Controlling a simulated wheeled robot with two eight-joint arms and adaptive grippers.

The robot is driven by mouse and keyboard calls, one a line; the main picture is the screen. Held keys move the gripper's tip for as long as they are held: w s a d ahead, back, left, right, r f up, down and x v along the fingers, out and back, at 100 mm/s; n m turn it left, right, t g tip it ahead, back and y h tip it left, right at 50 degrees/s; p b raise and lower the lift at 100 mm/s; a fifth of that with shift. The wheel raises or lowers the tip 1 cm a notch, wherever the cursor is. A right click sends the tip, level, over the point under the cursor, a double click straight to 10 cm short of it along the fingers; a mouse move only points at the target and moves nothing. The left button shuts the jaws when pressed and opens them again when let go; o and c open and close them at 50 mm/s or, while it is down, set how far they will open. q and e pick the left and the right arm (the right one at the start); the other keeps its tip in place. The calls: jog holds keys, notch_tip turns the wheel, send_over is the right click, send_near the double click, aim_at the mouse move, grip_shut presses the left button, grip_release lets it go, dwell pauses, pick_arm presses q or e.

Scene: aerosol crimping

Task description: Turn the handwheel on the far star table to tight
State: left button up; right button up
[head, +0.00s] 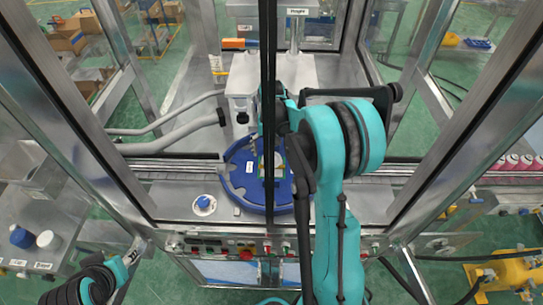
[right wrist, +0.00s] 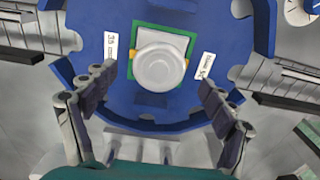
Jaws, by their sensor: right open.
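The blue star table (head: 240,190) lies inside the machine frame, partly behind a dark upright and my right arm in the head view. In the right wrist view its notched blue plate (right wrist: 80,40) fills the upper middle. A round pale handwheel (right wrist: 160,67) sits on a green-edged square at its centre, with a small white label on each side. My right gripper (right wrist: 158,84) is open, its fingers apart on either side of the handwheel; contact cannot be told. The head view hides this gripper behind the arm. My left arm's end (head: 132,250) shows at lower left; its finger state is unclear.
Metal frame posts stand left and right of the opening. A white dial with a blue knob (head: 204,203) sits left of the star table's front. A button panel (head: 245,245) runs along the front. Pink-and-white cans (head: 515,163) line up at right.

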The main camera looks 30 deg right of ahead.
aim_at(271, 160)
notch_tip(271, 160, up, 9)
